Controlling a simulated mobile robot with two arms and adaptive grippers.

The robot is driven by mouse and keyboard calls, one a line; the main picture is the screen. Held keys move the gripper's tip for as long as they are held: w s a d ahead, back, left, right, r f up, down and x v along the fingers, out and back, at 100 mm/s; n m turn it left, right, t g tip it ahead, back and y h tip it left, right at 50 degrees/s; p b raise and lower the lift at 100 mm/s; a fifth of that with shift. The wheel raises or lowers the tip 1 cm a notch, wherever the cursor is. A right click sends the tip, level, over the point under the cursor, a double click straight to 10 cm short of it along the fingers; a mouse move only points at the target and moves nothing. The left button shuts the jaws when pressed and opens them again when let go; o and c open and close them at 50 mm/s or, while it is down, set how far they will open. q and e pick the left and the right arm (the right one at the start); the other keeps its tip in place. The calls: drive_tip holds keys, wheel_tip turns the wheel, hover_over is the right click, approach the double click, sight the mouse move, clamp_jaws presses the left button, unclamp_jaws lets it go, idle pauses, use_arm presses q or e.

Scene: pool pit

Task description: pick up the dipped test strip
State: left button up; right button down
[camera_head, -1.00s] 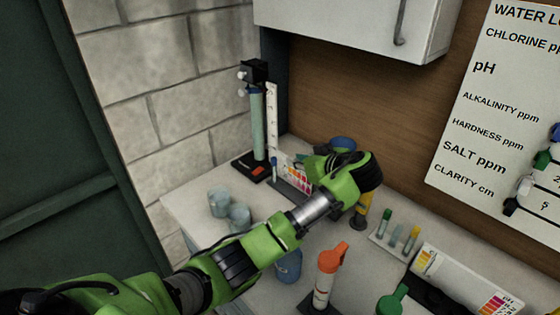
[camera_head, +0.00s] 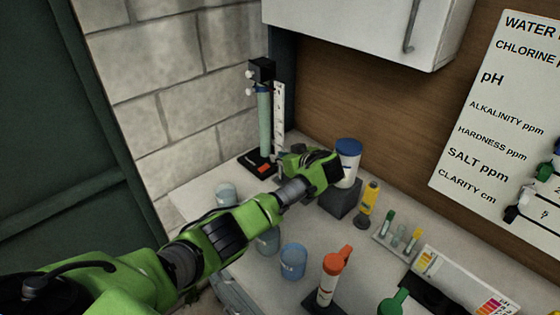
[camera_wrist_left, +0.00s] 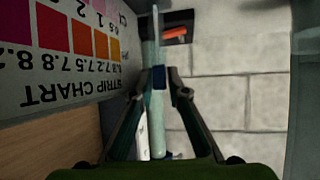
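The test strip shows in the left wrist view as a thin pale strip with a dark blue end (camera_wrist_left: 158,79). My left gripper (camera_wrist_left: 158,73) has its fingertips apart, one on each side of the blue end. Whether they touch it is unclear. In the head view my left gripper (camera_head: 280,163) is at the back of the counter by the tall tube, and my wrist hides most of the strip. The strip chart (camera_wrist_left: 70,55) stands close beside the fingers in the wrist view. My right gripper is out of view.
A tall teal tube (camera_head: 264,120) with a white ruler stands behind. A blue-lidded jar (camera_head: 348,160) on a dark block, a yellow bottle (camera_head: 368,203), a vial rack (camera_head: 392,242), a blue cup (camera_head: 293,261) and an orange-topped bottle (camera_head: 331,275) occupy the counter (camera_head: 240,270).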

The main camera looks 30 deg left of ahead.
use_arm(q)
drive_tip(key=shift+d, duration=0.1)
drive_tip(key=c, duration=0.4)
drive_tip(key=shift+o, duration=0.2)
drive_tip(key=shift+r, duration=0.1)
